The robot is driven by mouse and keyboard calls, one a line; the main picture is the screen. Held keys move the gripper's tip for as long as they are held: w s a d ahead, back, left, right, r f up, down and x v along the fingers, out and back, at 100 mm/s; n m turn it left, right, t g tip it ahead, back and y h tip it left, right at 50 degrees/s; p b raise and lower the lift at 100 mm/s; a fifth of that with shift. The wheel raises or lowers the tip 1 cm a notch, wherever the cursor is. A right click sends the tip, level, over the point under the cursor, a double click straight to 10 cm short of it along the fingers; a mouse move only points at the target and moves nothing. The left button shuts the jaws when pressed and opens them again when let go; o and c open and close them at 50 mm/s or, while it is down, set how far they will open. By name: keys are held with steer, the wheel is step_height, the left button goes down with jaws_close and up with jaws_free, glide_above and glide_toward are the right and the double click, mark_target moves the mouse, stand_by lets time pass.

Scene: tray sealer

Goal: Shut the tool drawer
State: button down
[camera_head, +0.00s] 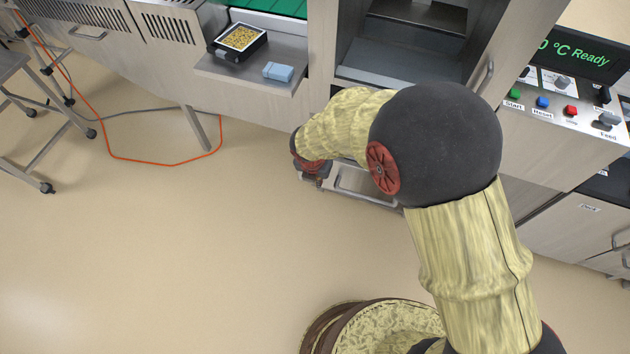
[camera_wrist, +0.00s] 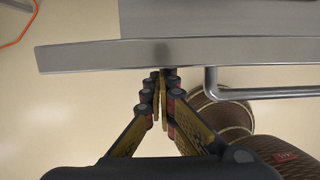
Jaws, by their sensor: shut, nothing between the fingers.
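The tool drawer's metal front (camera_wrist: 90,56) crosses the wrist view, with its bar handle (camera_wrist: 265,93) to the right of my fingers. A grey drawer body (camera_wrist: 215,18) shows behind the front, and floor shows beside it at left, so the drawer stands out from the cabinet. My gripper (camera_wrist: 162,78) is shut and empty, its fingertips at the front's lower edge, left of the handle; I cannot tell if they touch. In the head view, the drawer (camera_head: 367,184) is low under the machine, largely hidden by my arm, and my gripper (camera_head: 312,172) is at its left end.
A shelf (camera_head: 255,77) with a black food tray (camera_head: 238,42) and a blue block (camera_head: 278,72) juts out above left. A control panel (camera_head: 570,100) is at right. An orange cable (camera_head: 150,163) lies on the floor at left. The floor in front is clear.

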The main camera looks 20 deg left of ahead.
steer(key=w+p, duration=0.3)
steer(key=w, duration=0.4)
steer(key=w+d+p, duration=0.1)
steer(key=w+p, duration=0.3)
steer(key=w, duration=0.4)
steer(key=w+p, duration=0.3)
steer(key=w, duration=0.4)
steer(key=shift+w+d, duration=0.2)
steer(key=shift+d, duration=0.2)
